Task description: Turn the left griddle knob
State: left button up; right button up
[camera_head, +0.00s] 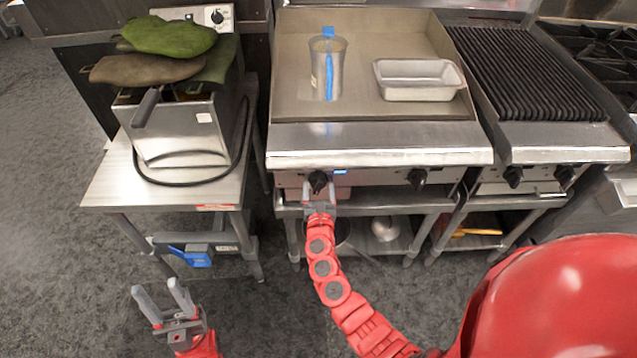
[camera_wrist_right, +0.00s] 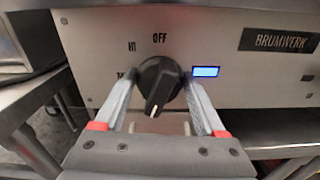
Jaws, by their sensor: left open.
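The left griddle knob (camera_head: 318,181) is black and sits on the front panel below the griddle. In the right wrist view the knob (camera_wrist_right: 160,85) has its white mark pointing down, with OFF printed above it. My right gripper (camera_head: 319,188) is at this knob, one finger on each side of it. In the right wrist view my right gripper (camera_wrist_right: 160,92) looks open around the knob; firm contact is not visible. My left gripper (camera_head: 157,287) is open and empty, low over the floor at the left.
The right griddle knob (camera_head: 417,178) is on the same panel. A metal cup (camera_head: 327,75) and a metal pan (camera_head: 418,80) stand on the griddle (camera_head: 290,90). A fryer (camera_head: 180,125) stands on a side table (camera_head: 110,190) to the left. A small blue display (camera_wrist_right: 205,71) is lit beside the left knob.

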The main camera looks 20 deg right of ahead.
jog(key=c, duration=0.5)
jog(key=shift+o, duration=0.2)
jog(key=shift+f+m+b, duration=0.25)
jog(key=shift+m+b, duration=0.65)
jog(key=shift+m, duration=0.3)
jog(key=m+b, duration=0.2)
jog(key=m, duration=0.1)
jog(key=shift+s+f+m+b, duration=0.1)
jog(key=shift+m+b, duration=0.2)
jog(key=m+b, duration=0.2)
jog(key=m, duration=0.1)
jog(key=shift+b, duration=0.3)
jog(key=shift+d+m+b, duration=0.1)
jog(key=shift+m+b, duration=0.85)
jog(key=shift+m, duration=0.45)
jog(key=shift+r, duration=0.2)
